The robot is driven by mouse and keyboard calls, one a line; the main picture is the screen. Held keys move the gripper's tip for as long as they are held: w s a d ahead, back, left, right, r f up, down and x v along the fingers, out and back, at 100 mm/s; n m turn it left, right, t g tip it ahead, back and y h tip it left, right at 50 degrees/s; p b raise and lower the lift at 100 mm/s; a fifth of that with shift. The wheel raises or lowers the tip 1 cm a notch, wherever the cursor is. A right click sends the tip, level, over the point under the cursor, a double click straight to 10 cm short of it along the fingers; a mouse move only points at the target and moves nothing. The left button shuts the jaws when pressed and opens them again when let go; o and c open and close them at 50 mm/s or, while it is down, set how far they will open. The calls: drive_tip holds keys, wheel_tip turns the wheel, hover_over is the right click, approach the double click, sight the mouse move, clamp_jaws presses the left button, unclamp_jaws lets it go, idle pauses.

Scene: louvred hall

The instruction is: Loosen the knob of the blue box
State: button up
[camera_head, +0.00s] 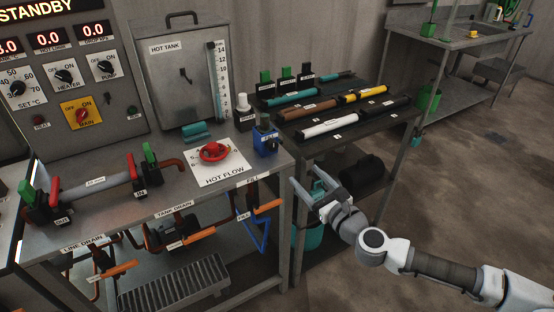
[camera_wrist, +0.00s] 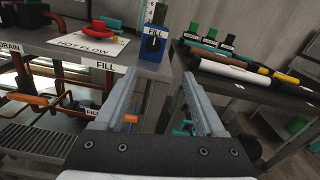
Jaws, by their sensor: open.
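The blue box (camera_head: 266,143) stands at the right front corner of the metal bench, beside the HOT FLOW plate. A dark upright knob-like part (camera_head: 264,121) with some green is on its top. In the wrist view the blue box (camera_wrist: 151,52) is upper centre, with a round dark feature on its front; its dark top part (camera_wrist: 159,14) is near the upper edge. My gripper (camera_head: 306,182) is open and empty, to the right of and nearer than the box, apart from it. In the wrist view my gripper's fingers (camera_wrist: 159,73) point toward the gap right of the box.
A red handwheel (camera_head: 213,151) sits on the HOT FLOW plate (camera_head: 222,173) left of the box. A dark side table (camera_head: 350,132) with several coloured tubes stands at the right. Orange-handled valves (camera_head: 187,239) hang below the bench. Open floor lies at the right.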

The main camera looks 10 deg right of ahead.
sight(274, 148)
drive_tip(key=b+x, duration=0.3)
drive_tip(key=x, duration=0.1)
drive_tip(key=a+b+x, duration=0.1)
drive_tip(key=b+x, duration=0.2)
drive_tip(key=x, duration=0.2)
drive_tip(key=b+x, duration=0.3)
drive_tip(key=x, duration=0.1)
drive_tip(key=shift+a+r, duration=0.1)
drive_tip(key=shift+a, duration=0.2)
drive_tip(key=shift+c, duration=0.4)
clamp_jaws()
